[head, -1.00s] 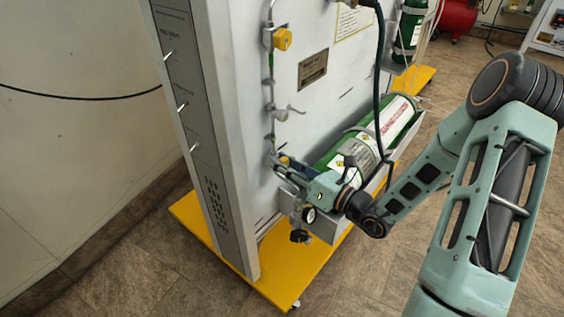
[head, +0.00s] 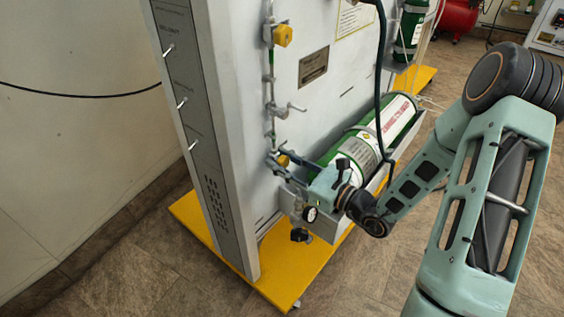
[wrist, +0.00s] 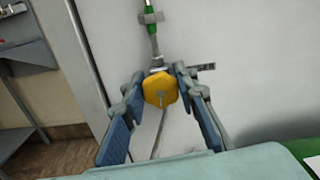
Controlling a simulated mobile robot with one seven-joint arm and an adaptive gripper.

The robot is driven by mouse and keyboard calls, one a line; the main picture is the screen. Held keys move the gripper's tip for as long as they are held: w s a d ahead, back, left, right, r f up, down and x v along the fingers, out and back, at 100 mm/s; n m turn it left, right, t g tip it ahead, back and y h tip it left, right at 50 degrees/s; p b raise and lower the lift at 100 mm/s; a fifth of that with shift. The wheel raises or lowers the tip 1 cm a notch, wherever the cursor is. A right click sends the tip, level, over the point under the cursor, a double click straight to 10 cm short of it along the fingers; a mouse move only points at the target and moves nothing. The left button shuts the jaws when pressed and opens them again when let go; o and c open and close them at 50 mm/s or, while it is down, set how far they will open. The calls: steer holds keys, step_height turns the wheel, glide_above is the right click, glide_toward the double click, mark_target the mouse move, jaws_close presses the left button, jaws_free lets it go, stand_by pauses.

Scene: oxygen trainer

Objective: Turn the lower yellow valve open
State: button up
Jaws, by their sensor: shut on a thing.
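The lower yellow valve (wrist: 160,89) is a hexagonal yellow knob on a thin pipe against the grey panel. In the wrist view it sits between the tips of my gripper (wrist: 159,91), with one finger at each side. My gripper is shut on it. In the head view the lower valve (head: 283,161) shows only as a small yellow patch, partly hidden by the fingers of my gripper (head: 281,165). The upper yellow valve (head: 283,36) is higher on the same pipe, clear of my gripper.
A green cylinder (head: 402,112) lies in a tray just right of my gripper. A pressure gauge (head: 310,214) is below it. A small lever tap (head: 286,110) sits on the pipe above. A dark hose (head: 379,80) hangs near the cylinder. The yellow base (head: 262,263) edges the floor.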

steer(key=shift+f+n, duration=0.1)
steer(key=shift+n, duration=0.7)
steer(key=o, duration=1.2)
steer(key=shift+c, duration=0.2)
steer(key=v, duration=1.2)
steer(key=shift+s, duration=0.1)
